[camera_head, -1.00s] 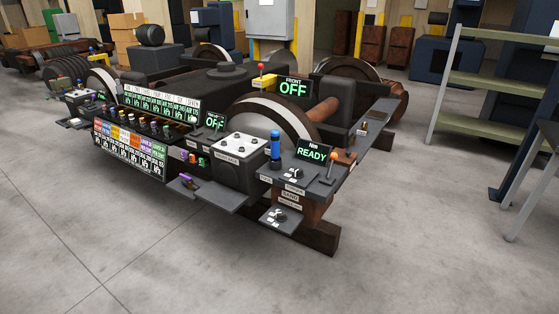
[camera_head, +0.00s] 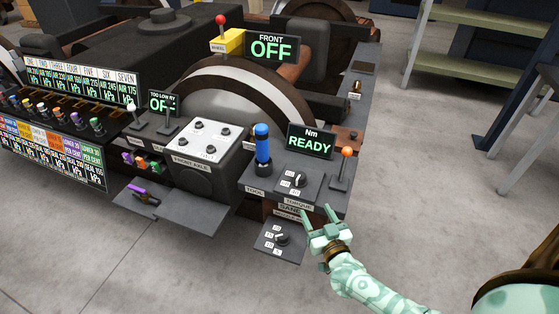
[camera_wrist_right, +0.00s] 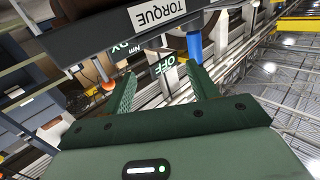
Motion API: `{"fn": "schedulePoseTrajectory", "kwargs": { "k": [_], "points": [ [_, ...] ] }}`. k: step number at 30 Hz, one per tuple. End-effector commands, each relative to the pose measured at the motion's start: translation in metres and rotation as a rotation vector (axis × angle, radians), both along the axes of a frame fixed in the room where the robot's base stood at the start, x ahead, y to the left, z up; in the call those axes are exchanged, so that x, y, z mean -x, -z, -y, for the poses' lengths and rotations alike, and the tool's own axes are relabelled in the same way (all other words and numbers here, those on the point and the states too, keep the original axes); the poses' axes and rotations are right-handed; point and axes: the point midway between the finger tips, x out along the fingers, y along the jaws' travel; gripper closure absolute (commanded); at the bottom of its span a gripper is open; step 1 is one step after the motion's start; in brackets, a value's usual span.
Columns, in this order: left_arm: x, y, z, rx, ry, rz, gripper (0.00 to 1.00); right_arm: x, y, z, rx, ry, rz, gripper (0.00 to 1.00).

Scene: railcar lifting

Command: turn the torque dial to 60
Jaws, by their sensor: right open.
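The torque dial (camera_head: 298,180) is a dark knob on a square plate with white marks, on the grey shelf above the TORQUE label (camera_head: 299,203). The numbers are too small to read. The display (camera_head: 310,142) behind it reads "Nm READY". My right gripper (camera_head: 316,212) is open and empty, in front of the shelf's front edge and a little right of the label, apart from the dial. In the right wrist view the TORQUE label (camera_wrist_right: 157,13) lies beyond the open fingers (camera_wrist_right: 163,82); the dial cannot be made out there. My left gripper is not in view.
A blue upright handle (camera_head: 262,146) stands left of the dial and an orange-topped lever (camera_head: 346,153) stands right of it. A second dial (camera_head: 282,239) sits on a lower plate. The front axle box (camera_head: 195,146) is further left. Open floor lies in front.

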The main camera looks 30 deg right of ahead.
Motion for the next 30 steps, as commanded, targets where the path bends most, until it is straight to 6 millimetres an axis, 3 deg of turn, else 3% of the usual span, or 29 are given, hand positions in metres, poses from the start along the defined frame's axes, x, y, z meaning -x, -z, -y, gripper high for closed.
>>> {"fn": "schedulePoseTrajectory", "kwargs": {
  "k": [4, 8, 21, 30],
  "points": [
    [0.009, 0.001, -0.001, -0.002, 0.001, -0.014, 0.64, -0.003, -0.003, 0.005, 0.034, 0.023, 0.015, 0.41],
    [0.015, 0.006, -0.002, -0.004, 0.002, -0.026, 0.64, -0.019, -0.002, 0.008, 0.040, 0.022, 0.014, 0.41],
    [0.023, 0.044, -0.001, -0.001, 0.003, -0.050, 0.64, -0.122, 0.003, 0.031, 0.041, 0.021, 0.009, 0.41],
    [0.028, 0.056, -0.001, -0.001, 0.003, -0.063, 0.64, -0.157, -0.001, 0.039, 0.039, 0.020, 0.010, 0.41]
  ]
}}
